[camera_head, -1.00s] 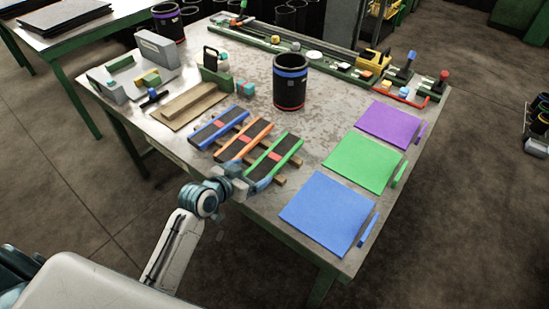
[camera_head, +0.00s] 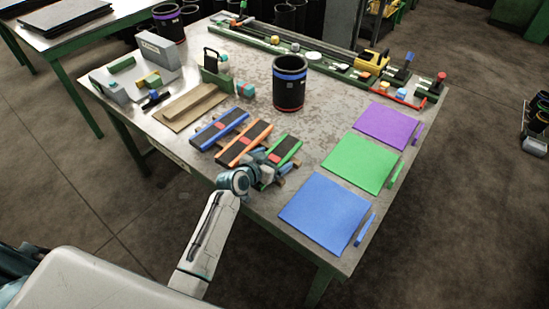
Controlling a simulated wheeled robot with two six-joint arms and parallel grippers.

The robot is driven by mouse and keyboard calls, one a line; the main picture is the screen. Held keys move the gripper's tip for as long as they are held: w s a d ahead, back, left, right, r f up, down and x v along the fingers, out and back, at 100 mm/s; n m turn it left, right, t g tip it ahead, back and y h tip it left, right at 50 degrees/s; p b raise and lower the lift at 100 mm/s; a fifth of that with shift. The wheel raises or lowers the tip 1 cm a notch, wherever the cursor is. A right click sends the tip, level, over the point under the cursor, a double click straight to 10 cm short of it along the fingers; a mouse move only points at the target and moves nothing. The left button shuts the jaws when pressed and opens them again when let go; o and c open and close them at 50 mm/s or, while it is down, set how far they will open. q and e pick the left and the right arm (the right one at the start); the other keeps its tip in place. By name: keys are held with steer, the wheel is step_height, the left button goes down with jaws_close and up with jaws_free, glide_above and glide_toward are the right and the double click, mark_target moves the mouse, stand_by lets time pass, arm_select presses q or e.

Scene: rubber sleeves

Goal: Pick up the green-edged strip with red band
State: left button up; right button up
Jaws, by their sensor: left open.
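The green-edged strip with a red band (camera_head: 284,150) lies on wooden slats at the right end of a row of three dark strips. Its near part is hidden behind my left gripper (camera_head: 275,172). The gripper is open, over or beside the strip's near end; I cannot tell whether it touches. The orange-edged strip (camera_head: 244,143) and the blue-edged strip (camera_head: 219,130) lie to its left. My right gripper is not in view.
A black cylinder with a blue band (camera_head: 289,84) stands behind the strips. Purple (camera_head: 389,125), green (camera_head: 359,163) and blue (camera_head: 324,213) mats lie to the right. A wooden board (camera_head: 190,108) lies at the left. Bare tabletop (camera_head: 322,120) lies between strips and mats.

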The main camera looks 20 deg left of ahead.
arm_select(q)
steer(key=c, duration=1.1)
steer(key=shift+r, duration=0.15)
